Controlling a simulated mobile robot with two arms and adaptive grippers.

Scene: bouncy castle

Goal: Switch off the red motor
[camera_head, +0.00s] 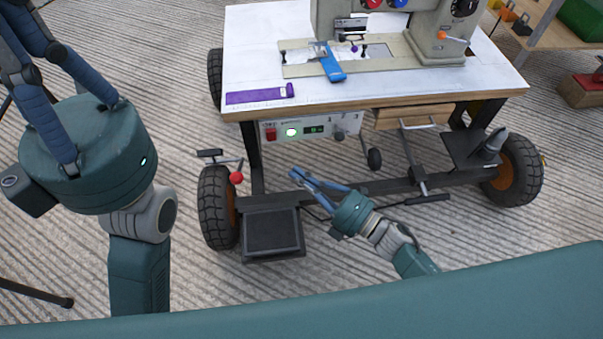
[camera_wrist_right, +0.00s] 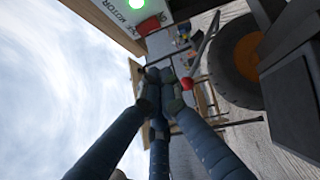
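The control box (camera_head: 340,127) hangs under the front edge of the sewing table. Its red switch (camera_head: 270,134) is at the left end, beside a lit green lamp (camera_head: 291,132). The right wrist view shows the red switch (camera_wrist_right: 148,26) and glowing green lamp (camera_wrist_right: 137,4) near lettering that reads "MOTOR". My right gripper (camera_head: 294,174) is below the box, apart from the switch. Its blue fingers meet at the tips in the wrist view (camera_wrist_right: 156,82), with nothing visible between them. My left gripper (camera_head: 62,85) is at the far left; its fingertips are cut off.
The wheeled table (camera_head: 405,93) carries a sewing machine (camera_head: 440,30), a blue tool and a purple ruler (camera_head: 258,95). A red-knobbed lever (camera_head: 236,177) stands near the left tyre (camera_head: 217,208). A black pedal (camera_head: 272,232) is below. Bare floor lies left of the table.

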